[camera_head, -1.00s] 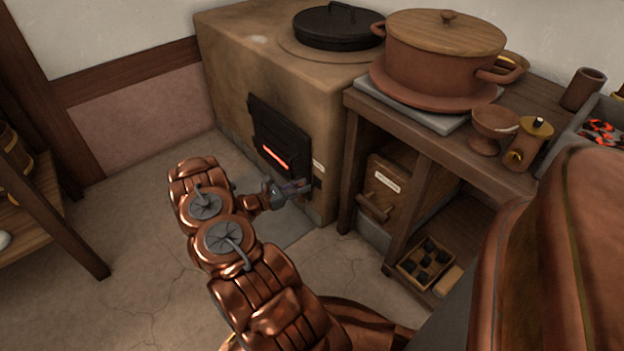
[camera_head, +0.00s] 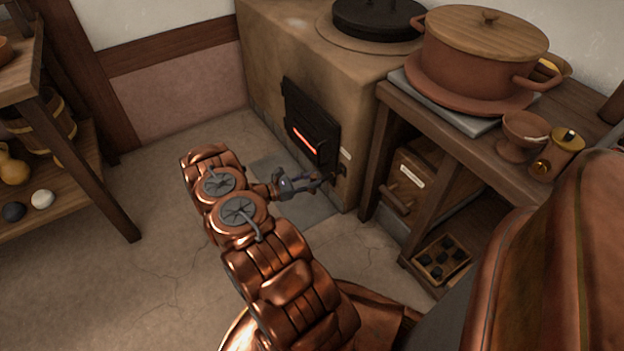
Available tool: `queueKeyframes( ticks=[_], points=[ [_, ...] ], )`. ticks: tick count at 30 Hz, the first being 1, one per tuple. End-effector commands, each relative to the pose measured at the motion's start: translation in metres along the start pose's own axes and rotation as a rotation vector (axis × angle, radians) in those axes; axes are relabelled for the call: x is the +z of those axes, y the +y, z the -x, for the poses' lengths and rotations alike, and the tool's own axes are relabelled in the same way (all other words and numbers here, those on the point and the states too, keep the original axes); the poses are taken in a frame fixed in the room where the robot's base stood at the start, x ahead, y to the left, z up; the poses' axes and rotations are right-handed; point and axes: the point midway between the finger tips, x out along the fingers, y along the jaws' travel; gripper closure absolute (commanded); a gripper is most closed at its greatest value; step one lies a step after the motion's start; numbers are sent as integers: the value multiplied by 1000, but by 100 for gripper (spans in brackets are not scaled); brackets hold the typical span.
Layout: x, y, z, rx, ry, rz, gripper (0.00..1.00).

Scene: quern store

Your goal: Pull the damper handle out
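The brown stove (camera_head: 290,60) stands against the back wall, with a black firebox door (camera_head: 311,125) glowing through a slot. To the right of the door, low on the stove front, is a small pale label (camera_head: 345,154). A small dark fitting (camera_head: 342,170), which looks like the damper handle, sits just below the label. My gripper (camera_head: 325,182) is in front of the stove, just left of this fitting, and its fingers look apart. The fingers partly overlap the area by the fitting, and I cannot tell whether they touch it. Nothing is seen held.
A wooden bench (camera_head: 455,145) right of the stove carries a large lidded pot (camera_head: 480,60), a goblet (camera_head: 520,135) and a small canister (camera_head: 557,155). A box of dark lumps (camera_head: 440,258) sits beneath. A shelf (camera_head: 85,185) stands at left. The floor between is clear.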

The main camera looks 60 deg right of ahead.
Motion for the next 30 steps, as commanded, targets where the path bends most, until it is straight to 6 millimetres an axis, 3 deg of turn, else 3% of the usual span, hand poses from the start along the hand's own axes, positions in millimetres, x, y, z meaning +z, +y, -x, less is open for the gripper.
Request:
queueKeyframes(
  ticks=[3, 14, 20, 30],
  points=[
    [0, 0, -2, -3, 0, 0, 50],
    [0, 0, 2, -1, -1, -1, 50],
    [0, 0, 29, 0, -2, 0, 50],
    [0, 1, 93, 3, 2, -3, 50]
  ],
)
